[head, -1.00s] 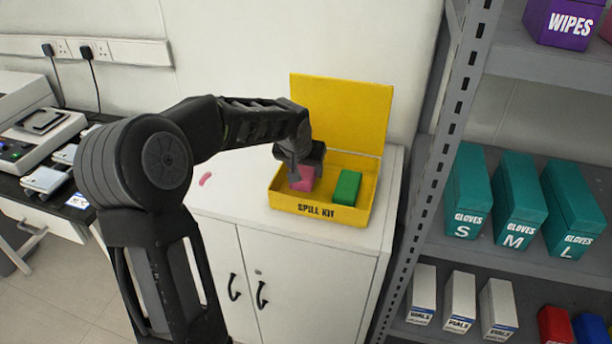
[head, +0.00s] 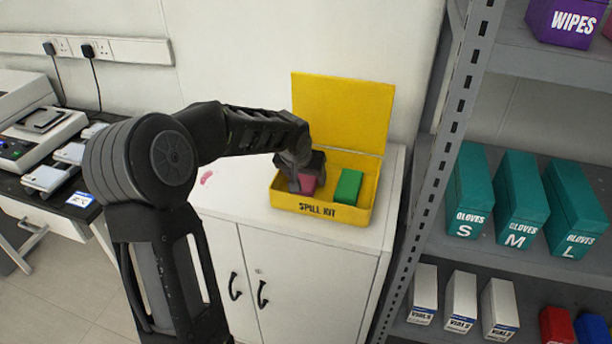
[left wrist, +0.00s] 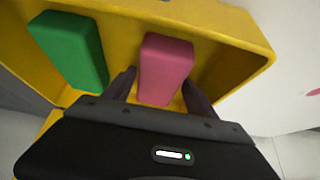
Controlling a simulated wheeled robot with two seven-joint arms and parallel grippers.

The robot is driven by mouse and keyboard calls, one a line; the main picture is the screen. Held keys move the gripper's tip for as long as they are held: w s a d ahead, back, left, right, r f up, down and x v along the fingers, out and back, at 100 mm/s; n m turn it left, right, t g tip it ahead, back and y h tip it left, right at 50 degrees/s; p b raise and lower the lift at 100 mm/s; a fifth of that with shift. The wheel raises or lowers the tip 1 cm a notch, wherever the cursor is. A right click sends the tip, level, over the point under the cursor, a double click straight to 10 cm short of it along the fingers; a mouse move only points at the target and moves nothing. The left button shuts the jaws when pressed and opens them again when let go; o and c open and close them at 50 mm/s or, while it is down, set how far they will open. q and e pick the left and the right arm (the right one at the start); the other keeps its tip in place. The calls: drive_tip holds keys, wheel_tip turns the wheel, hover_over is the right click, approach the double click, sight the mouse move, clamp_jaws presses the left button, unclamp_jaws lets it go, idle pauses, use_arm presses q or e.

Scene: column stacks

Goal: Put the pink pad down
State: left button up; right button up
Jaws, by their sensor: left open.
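The pink pad (head: 309,184) sits inside the yellow spill kit box (head: 318,211), left of a green block (head: 348,187). My left gripper (head: 304,185) reaches down into the box at the pad. In the left wrist view the pink pad (left wrist: 165,68) lies between the two fingers (left wrist: 158,88), which stand apart with a gap beside it. The left gripper is open. The green block (left wrist: 70,48) lies apart from the pad in the same box. The pad's underside is hidden. My right gripper is not in view.
The box's raised yellow lid (head: 342,110) stands behind it. The box rests on a white cabinet (head: 240,205) with a pink mark (head: 206,177) on its top. A grey shelf rack (head: 440,150) with glove boxes (head: 519,202) stands close on the right.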

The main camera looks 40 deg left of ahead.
use_arm(q)
drive_tip(key=shift+d, duration=0.2)
drive_tip(key=shift+w+r+p, duration=0.1)
drive_tip(key=shift+r+p, duration=0.1)
drive_tip(key=shift+p, duration=0.2)
drive_tip(key=shift+s+r, duration=0.2)
drive_tip(key=shift+r, duration=0.15)
drive_tip(key=v, duration=1.1)
drive_tip(key=shift+b, duration=0.4)
drive_tip(key=shift+s, duration=0.1)
